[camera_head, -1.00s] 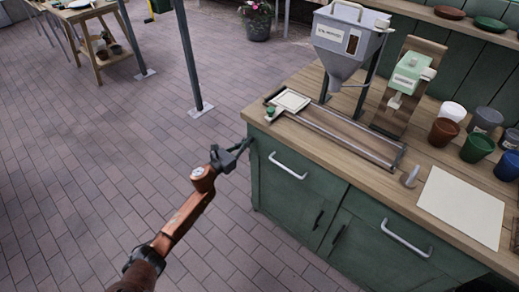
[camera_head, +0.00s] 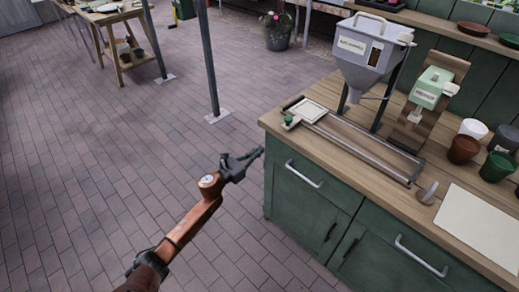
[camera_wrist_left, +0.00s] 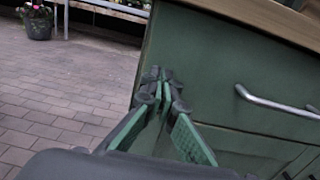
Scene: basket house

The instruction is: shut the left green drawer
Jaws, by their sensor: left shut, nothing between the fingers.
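The left green drawer (camera_head: 292,186) is at the left end of the bench cabinet, below the wooden top. Its silver bar handle (camera_head: 304,174) also shows in the left wrist view (camera_wrist_left: 275,103). The drawer front looks almost flush with the cabinet; I cannot tell whether a small gap is left. My left gripper (camera_head: 258,155) is shut and empty, by the cabinet's front left corner, left of the handle. In the left wrist view its fingertips (camera_wrist_left: 158,78) overlap the drawer front's left edge; contact is unclear. My right gripper is out of view.
Another green drawer with a bar handle (camera_head: 421,256) is to the right, with cabinet doors below. The bench top (camera_head: 330,104) carries a grey hopper (camera_head: 366,55), a rail fixture and pots.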

